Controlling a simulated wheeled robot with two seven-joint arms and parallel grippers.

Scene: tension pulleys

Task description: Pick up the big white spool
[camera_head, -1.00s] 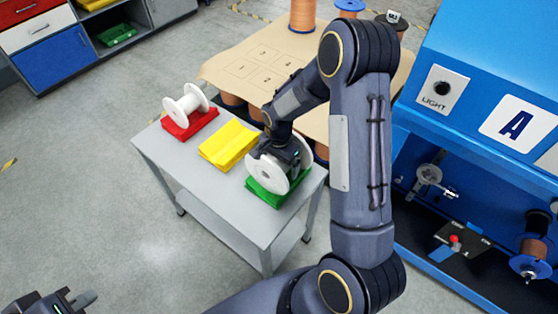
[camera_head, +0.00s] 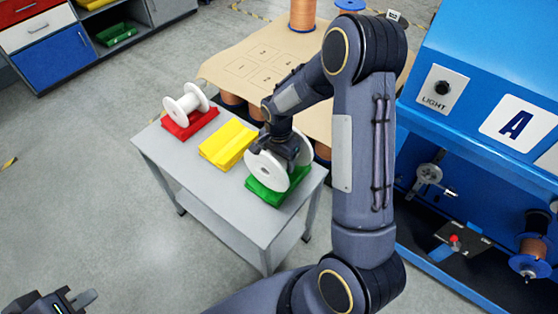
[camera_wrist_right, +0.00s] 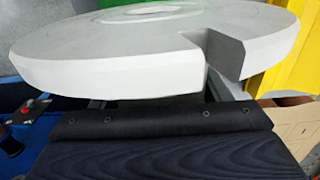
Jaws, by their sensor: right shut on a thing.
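The big white spool (camera_head: 267,171) is at the green holder (camera_head: 264,193) on the right end of the grey table. My right gripper (camera_head: 285,160) reaches down between its two flanges and is shut on it. In the right wrist view one white flange (camera_wrist_right: 150,50) with a notch fills the top, close against the gripper, and the fingertips are hidden behind it. I cannot tell whether the spool touches the holder. My left gripper (camera_head: 78,300) is at the bottom left corner with its fingers apart, empty and far from the table.
A smaller white spool (camera_head: 187,102) sits on a red holder (camera_head: 190,122) at the table's left end. A yellow holder (camera_head: 228,143) between them is empty. A cardboard-topped stand (camera_head: 230,70) with copper spools is behind. A blue machine (camera_head: 480,70) stands at the right.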

